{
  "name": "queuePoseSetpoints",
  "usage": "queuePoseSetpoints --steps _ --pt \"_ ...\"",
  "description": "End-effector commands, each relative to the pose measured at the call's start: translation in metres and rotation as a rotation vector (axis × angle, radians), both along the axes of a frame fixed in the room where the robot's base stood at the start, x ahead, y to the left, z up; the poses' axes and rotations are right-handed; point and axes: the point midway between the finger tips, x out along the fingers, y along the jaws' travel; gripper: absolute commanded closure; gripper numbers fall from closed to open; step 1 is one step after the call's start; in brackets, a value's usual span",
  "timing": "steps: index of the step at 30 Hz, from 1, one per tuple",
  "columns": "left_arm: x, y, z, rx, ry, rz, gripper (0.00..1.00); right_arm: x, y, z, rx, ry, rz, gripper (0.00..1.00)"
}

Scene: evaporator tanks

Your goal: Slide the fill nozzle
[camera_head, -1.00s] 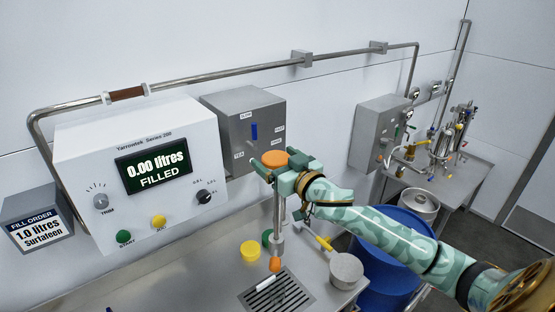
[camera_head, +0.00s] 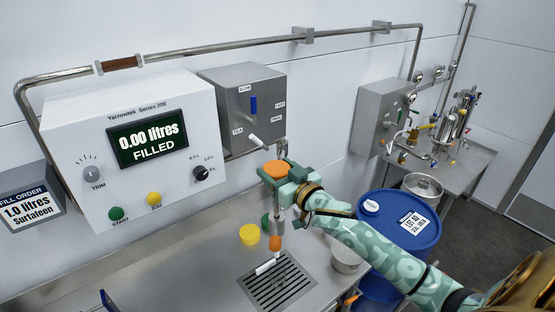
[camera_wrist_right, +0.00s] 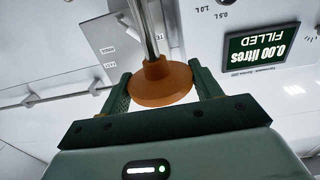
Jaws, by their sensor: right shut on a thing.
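The fill nozzle (camera_head: 276,228) is a steel upright with an orange tip (camera_head: 275,243) above the drain grate (camera_head: 284,292). An orange round knob (camera_head: 276,168) is at its top. My right gripper (camera_head: 284,175) is shut around this knob. In the right wrist view the orange knob (camera_wrist_right: 160,88), on a steel rod, sits between the two green fingers of my gripper (camera_wrist_right: 163,95). The panel display (camera_head: 147,145) reads 0.00 litres filled. My left gripper is not in view.
A small steel pan (camera_head: 346,258) and a blue drum (camera_head: 384,233) are at the right. The bench's left part is clear.

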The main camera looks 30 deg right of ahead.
Motion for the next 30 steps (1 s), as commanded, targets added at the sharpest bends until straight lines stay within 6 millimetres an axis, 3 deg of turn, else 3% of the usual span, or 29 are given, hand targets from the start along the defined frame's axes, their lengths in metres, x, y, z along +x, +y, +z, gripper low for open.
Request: queuePoseSetpoints --steps 1,3,9,22,23,25,30 --pt "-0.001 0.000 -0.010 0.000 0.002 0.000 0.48 0.000 0.000 -0.018 0.002 0.006 -0.001 0.77" --pt "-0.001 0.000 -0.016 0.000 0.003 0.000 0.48 0.000 0.000 -0.030 0.003 0.005 -0.002 0.77" --pt "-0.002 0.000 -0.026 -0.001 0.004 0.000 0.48 0.000 0.000 -0.052 0.002 0.005 0.000 0.77" --pt "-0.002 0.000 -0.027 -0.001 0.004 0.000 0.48 0.000 0.000 -0.055 -0.001 0.003 0.000 0.77" --pt "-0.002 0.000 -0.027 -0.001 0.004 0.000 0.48 0.000 0.000 -0.055 -0.001 0.003 0.000 0.34" --pt "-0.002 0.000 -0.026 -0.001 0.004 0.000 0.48 0.000 0.000 -0.055 -0.001 0.002 0.000 0.14" --pt "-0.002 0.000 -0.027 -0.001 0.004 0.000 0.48 0.000 0.000 -0.054 0.000 0.001 0.000 0.14"
